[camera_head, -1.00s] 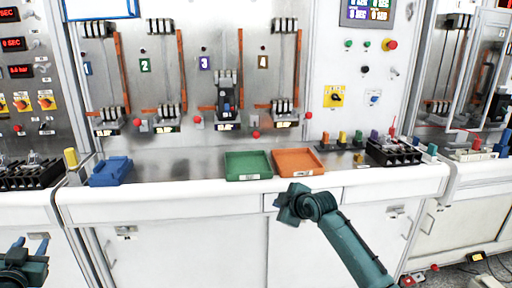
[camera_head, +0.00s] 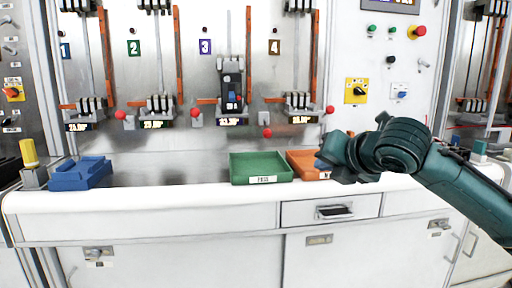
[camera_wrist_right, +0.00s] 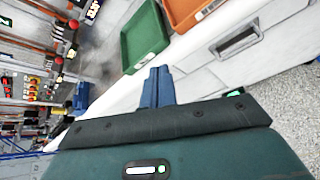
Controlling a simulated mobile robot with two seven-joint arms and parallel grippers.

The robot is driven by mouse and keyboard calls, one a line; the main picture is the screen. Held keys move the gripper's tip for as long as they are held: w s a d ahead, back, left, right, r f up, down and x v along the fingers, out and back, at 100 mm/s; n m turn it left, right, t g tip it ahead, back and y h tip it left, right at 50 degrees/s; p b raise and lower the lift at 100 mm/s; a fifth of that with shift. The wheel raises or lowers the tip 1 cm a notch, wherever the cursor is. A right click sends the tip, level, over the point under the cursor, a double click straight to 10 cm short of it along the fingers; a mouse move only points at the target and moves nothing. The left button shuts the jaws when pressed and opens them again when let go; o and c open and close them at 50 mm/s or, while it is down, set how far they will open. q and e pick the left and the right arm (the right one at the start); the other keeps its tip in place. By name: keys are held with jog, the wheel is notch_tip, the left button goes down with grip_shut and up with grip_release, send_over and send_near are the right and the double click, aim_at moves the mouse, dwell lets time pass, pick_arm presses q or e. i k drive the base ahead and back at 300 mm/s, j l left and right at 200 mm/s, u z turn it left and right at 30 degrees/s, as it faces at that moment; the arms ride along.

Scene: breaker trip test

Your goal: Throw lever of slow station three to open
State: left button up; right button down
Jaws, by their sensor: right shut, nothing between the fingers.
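Station three (camera_head: 205,47) is on the steel back panel in the head view, with a black unit (camera_head: 232,95) below its number plate. Red ball knobs sit along the panel's lower part. The red knob right of station three (camera_head: 267,132) hangs below a small grey plate. Another red knob (camera_head: 195,113) is left of the black unit. Which lever belongs to station three is not labelled clearly. My right gripper (camera_head: 324,166) is shut and empty, over the orange tray, apart from the knobs. Its blue fingers (camera_wrist_right: 157,86) are together in the wrist view. My left gripper is out of view.
A green tray (camera_head: 261,179) and an orange tray (camera_head: 297,153) sit on the white counter (camera_head: 140,200). A blue holder (camera_head: 80,180) and a yellow-topped post (camera_head: 29,153) stand at left. The counter between the holder and green tray is clear.

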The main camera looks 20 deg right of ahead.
aim_at(267, 133)
jog(key=i+l, duration=0.1)
jog(key=i, duration=0.85)
